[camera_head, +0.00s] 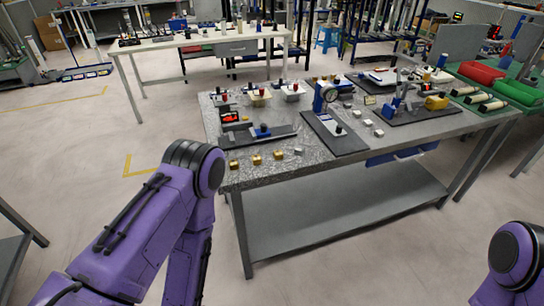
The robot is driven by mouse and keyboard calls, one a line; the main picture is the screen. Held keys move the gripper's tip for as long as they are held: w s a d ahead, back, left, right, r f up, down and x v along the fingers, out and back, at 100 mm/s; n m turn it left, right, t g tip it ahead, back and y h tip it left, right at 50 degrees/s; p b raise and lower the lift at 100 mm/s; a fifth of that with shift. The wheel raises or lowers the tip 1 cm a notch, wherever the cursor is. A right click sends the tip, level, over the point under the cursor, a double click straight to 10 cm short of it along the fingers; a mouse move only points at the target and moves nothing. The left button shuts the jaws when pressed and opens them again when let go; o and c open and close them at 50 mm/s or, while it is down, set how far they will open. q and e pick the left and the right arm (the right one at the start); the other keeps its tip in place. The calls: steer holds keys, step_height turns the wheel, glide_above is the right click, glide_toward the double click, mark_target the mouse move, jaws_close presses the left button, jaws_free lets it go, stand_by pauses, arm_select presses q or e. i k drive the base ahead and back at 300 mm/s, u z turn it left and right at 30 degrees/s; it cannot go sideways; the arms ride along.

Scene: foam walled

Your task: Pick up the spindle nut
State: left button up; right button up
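I cannot tell for certain which part is the spindle nut, because the parts on the workbench (262,178) are very small in this view. Several small brass-coloured pieces lie in a row along its near left edge, among them a left one (233,165), a middle one (256,160) and a right one (278,156). A small silver piece (298,151) lies at the right end of that row. My purple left arm reaches down in front of the bench's left side, and its gripper is out of view. Only a rounded part of my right arm shows at the lower right; its gripper is out of view.
A dark plate with a fixture (258,133) lies behind the row. A blue dial-gauge stand (319,97) stands mid-bench. Small silver blocks (367,123) lie right of it. Red (482,73) and green bins (517,92) are at right. A lower shelf (330,205) spans beneath.

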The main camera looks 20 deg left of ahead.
mark_target(256, 159)
steer(key=z, duration=0.1)
steer(key=i, duration=0.8)
steer(key=u, duration=0.85)
steer(key=i, duration=0.5)
steer(key=u, duration=0.55)
